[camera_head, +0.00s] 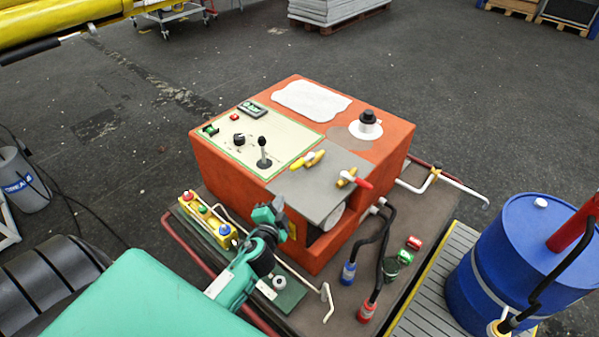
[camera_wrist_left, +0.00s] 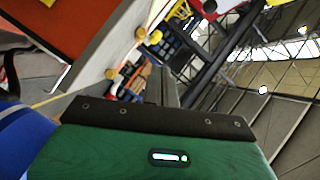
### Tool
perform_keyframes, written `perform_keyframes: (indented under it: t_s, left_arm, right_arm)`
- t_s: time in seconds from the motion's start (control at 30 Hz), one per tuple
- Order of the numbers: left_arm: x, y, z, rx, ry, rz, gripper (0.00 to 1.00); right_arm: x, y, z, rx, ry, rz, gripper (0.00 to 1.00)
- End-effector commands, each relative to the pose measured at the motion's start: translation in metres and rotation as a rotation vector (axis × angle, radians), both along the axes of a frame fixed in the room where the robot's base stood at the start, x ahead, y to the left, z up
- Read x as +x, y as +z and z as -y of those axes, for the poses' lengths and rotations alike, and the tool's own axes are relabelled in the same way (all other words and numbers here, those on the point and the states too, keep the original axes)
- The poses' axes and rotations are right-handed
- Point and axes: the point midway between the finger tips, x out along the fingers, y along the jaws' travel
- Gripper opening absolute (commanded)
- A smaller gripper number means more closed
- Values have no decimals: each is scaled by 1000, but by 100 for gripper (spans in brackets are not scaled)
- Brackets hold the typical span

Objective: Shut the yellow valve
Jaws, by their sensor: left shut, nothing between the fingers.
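The yellow valve (camera_head: 309,160) is on the grey plate (camera_head: 318,188) of the orange box, its yellow handle lying toward the lower left. A brass valve with a red handle (camera_head: 356,179) sits to its right on the same plate. My left gripper (camera_head: 279,204) is shut and empty, in front of the box, below and left of the yellow valve and apart from it. In the left wrist view, brass-coloured valve parts (camera_wrist_left: 141,33) show at the edge of the plate, beyond my gripper (camera_wrist_left: 164,88); I cannot tell which valve each belongs to. My right gripper is not in view.
The orange box (camera_head: 290,88) carries a control panel with a black joystick (camera_head: 263,152). A yellow button box (camera_head: 208,220) lies left of my left gripper. Black hoses (camera_head: 383,250) hang at the box's right. A blue drum (camera_head: 520,250) stands at the far right.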

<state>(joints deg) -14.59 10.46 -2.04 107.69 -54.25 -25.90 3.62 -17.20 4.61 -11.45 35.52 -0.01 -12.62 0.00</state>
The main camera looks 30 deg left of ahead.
Motion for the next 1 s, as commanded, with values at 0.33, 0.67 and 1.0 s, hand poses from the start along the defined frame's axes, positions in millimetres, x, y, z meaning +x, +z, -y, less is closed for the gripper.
perform_keyframes:
  t_s: [0.33, 0.67, 1.0]
  left_arm:
    - [47, -11, 15, 280, -255, 50, 0]
    - [53, -15, 19, 322, -301, 49, 0]
    - [61, -15, 18, 320, -300, 49, 0]
  right_arm:
    - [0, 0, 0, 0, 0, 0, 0]
    - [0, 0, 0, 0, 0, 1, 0]
    - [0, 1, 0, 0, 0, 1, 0]
